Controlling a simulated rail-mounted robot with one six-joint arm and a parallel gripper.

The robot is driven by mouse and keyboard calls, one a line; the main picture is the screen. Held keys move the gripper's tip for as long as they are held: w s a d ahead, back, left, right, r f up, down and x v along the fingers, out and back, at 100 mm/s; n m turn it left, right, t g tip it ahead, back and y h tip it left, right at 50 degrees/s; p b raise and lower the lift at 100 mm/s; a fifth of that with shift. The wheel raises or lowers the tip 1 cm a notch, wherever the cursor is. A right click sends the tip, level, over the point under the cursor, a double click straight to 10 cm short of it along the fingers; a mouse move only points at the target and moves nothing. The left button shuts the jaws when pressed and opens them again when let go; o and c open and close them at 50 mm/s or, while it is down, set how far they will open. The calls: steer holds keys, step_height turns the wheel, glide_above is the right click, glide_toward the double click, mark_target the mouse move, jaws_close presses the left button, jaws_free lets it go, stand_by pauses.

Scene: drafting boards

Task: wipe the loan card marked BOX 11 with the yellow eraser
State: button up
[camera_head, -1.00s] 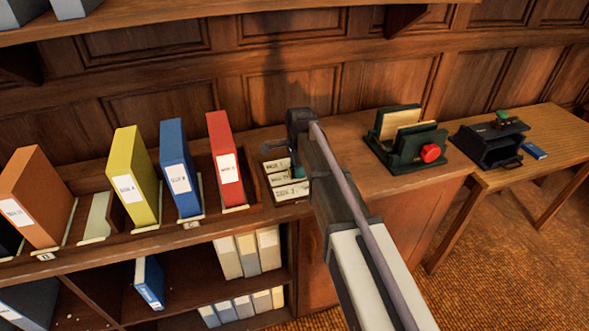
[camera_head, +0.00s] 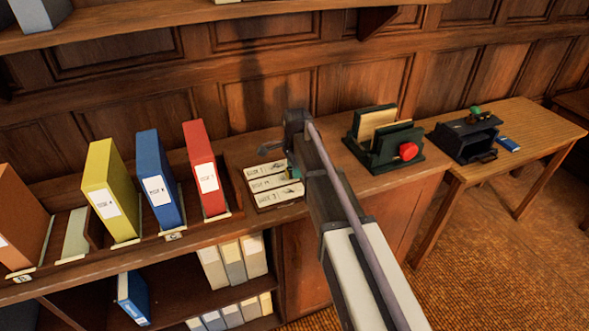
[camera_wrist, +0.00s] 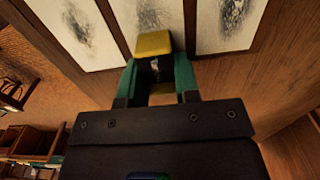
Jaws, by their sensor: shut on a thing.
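My gripper (camera_wrist: 155,78) has green fingers and is shut on the yellow eraser (camera_wrist: 153,44). In the wrist view the eraser overlaps the near end of the middle card (camera_wrist: 155,14); I cannot tell whether it touches. A left card (camera_wrist: 75,30) and a right card (camera_wrist: 228,22) lie beside it, and all three carry dark smudges. In the head view the three white cards (camera_head: 268,183) lie in a wooden tray on the counter, with my gripper (camera_head: 291,170) at their right end. Their lettering is too blurred to tell which is BOX 11. The eraser is hidden there.
Red (camera_head: 205,165), blue (camera_head: 160,180) and yellow (camera_head: 112,190) binders stand left of the tray. A dark green holder with a red knob (camera_head: 407,151) stands to the right. Farther right, a side table holds a black device (camera_head: 465,138) and a blue block (camera_head: 508,144). Bare counter lies right of my gripper.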

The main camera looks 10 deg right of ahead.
steer(key=shift+a+r+p, duration=0.1)
steer(key=shift+r+p, duration=2.75)
steer(key=shift+r, duration=0.15)
step_height(320, 180, up, 3)
steer(key=p, duration=0.3)
steer(key=shift+r, duration=0.15)
